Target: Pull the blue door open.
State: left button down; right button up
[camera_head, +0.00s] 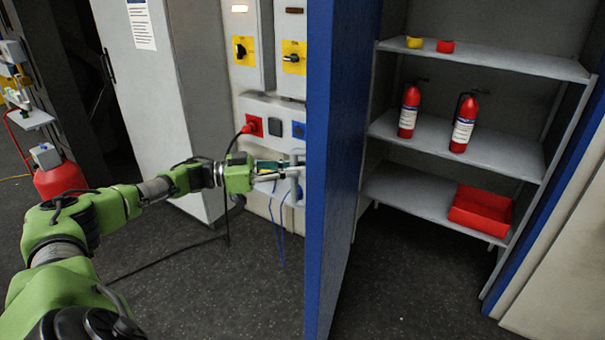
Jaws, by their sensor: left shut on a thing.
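The blue door (343,150) stands ajar in the middle of the view, seen nearly edge-on. To its right the inside of the cabinet is visible. My left arm comes in from the left, and my left gripper (291,175) is at the door's left face. It is shut on the door's grey handle (299,188), which is mostly hidden by the fingers. My right gripper is not in view.
Grey shelves (480,58) inside the cabinet hold two fire extinguishers (464,124), a red tray (480,209) and small yellow and red items. Electrical panels (268,112) with a red plug and hanging cables are behind my left gripper. Dark floor (220,290) is clear in front.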

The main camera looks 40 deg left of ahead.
pick_arm(q)
jog(key=shift+s+a+f, duration=0.15)
jog(key=shift+f, duration=0.1)
jog(key=c, duration=2.2)
grip_release()
jog(key=shift+o, duration=0.9)
jog(key=shift+r, duration=0.15)
jog(key=shift+a, duration=0.1)
jog(key=v, duration=1.2)
